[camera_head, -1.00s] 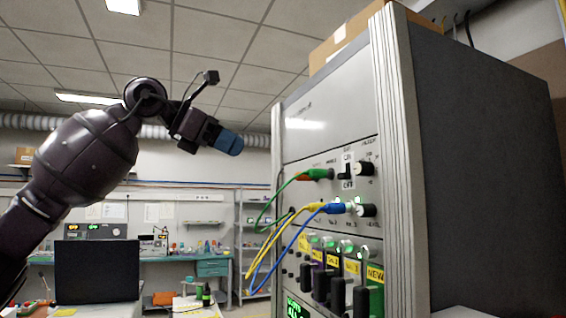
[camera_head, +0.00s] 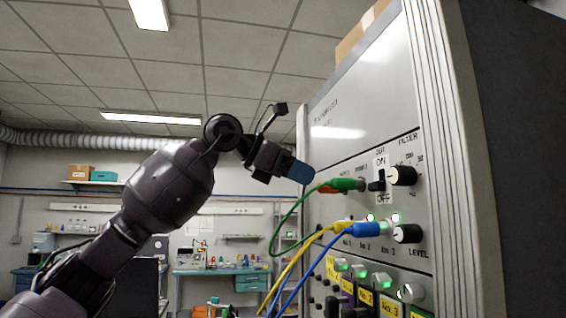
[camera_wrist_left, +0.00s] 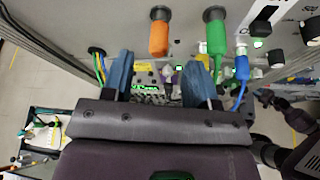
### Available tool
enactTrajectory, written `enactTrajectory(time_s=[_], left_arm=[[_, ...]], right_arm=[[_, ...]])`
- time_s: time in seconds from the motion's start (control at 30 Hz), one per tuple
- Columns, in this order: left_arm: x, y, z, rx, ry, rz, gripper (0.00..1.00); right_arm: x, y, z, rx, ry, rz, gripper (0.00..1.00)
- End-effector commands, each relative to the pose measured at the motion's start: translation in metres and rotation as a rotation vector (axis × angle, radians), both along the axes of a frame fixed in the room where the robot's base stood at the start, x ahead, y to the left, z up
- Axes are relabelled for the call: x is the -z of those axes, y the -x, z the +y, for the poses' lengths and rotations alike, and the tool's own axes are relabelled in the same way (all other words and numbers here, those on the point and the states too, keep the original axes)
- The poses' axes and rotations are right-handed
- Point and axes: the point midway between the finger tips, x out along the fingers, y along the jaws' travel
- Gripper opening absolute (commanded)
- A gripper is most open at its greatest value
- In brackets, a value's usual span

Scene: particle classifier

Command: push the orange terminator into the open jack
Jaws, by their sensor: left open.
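The orange terminator (camera_wrist_left: 158,32) shows in the left wrist view as a short orange cylinder at a dark round jack collar on the panel. How deep it sits I cannot tell. The terminator lies beyond the fingertips, roughly in line with the gap. In the head view my left gripper (camera_head: 299,171) is by the panel's left edge, just left of the green plug (camera_head: 345,184). My right gripper does not show.
The grey instrument panel (camera_head: 345,125) fills the right side. The green plug (camera_wrist_left: 215,38) sits right of the terminator. A yellow cable (camera_head: 305,252) and a blue plug (camera_head: 366,228) are lower down. A switch (camera_head: 377,182) and knobs are further right. Open air lies left of the panel.

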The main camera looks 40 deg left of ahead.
Motion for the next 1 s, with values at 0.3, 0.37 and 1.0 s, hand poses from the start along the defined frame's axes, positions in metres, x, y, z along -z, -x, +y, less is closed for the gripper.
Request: enactTrajectory(time_s=[0.3,0.37,1.0], left_arm=[[0.016,-0.034,-0.024,0.001,0.001,0.003,0.53],[0.018,-0.038,-0.027,0.001,0.002,0.002,0.53],[0.023,-0.045,-0.032,-0.001,0.0,0.001,0.27]], right_arm=[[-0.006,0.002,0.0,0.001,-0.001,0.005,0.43],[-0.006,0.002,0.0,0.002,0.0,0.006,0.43],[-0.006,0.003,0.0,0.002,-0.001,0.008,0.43]])
